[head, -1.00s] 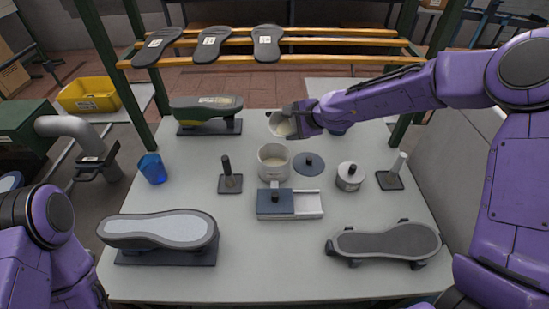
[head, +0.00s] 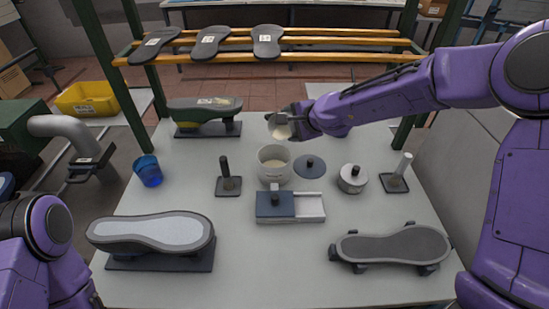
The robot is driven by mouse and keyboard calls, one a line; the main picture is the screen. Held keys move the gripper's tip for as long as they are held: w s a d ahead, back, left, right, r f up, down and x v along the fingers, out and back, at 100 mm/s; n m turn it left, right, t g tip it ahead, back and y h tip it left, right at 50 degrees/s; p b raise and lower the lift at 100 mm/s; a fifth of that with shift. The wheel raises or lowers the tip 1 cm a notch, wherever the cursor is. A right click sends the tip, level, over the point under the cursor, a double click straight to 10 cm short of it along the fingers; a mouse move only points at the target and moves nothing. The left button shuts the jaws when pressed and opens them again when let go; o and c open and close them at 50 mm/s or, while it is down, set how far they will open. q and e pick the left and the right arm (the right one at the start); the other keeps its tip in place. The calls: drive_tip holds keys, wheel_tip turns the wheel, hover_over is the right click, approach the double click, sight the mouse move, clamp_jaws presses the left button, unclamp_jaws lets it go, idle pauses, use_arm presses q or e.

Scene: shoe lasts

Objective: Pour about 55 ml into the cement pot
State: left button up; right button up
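The open pale pot (head: 274,178) stands mid-table with cream-coloured liquid inside; I take it as the cement pot. My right gripper (head: 291,121) is shut on a small cup (head: 279,131), holding it above and just behind the pot. The cup is tilted, with cream-coloured liquid showing in its mouth. I cannot make out a stream between cup and pot. A flat blue-grey lid with a dark knob (head: 310,167) lies right of the pot. My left arm shows at the lower left, but its gripper is out of view.
A lidded metal pot (head: 352,179), blue cup (head: 148,171), upright-handled tool (head: 228,178) and pale-handled tool (head: 397,174) surround the pot. A sliding-lid box (head: 289,207) is in front. Shoe forms (head: 153,231) (head: 392,246) (head: 207,112) stand farther out. A slatted rack (head: 330,57) is behind.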

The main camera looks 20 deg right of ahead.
drive_tip(key=shift+a+f+n+t+h+b, duration=0.15)
drive_tip(key=shift+n+t+h+b, duration=0.15)
drive_tip(key=shift+t+h+b, duration=0.15)
idle(1.9)
drive_tip(key=shift+r+p, duration=0.3)
drive_tip(key=shift+p, duration=0.2)
wheel_tip(320, 180, up, 2)
drive_tip(key=m+g+y+p, duration=0.1)
drive_tip(key=p, duration=0.3)
drive_tip(key=shift+y, duration=0.25)
drive_tip(key=shift+d+f+m+g+y, duration=0.15)
drive_tip(key=shift+f+y, duration=0.05)
drive_tip(key=shift+f, duration=0.35)
drive_tip(key=shift+d+f+m+g+y, duration=0.1)
drive_tip(key=shift+f+m+y, duration=0.1)
drive_tip(key=shift+f, duration=0.3)
drive_tip(key=shift+d, duration=0.1)
drive_tip(key=shift+w+a, duration=0.1)
drive_tip(key=shift+a, duration=0.2)
drive_tip(key=shift+d, duration=0.2)
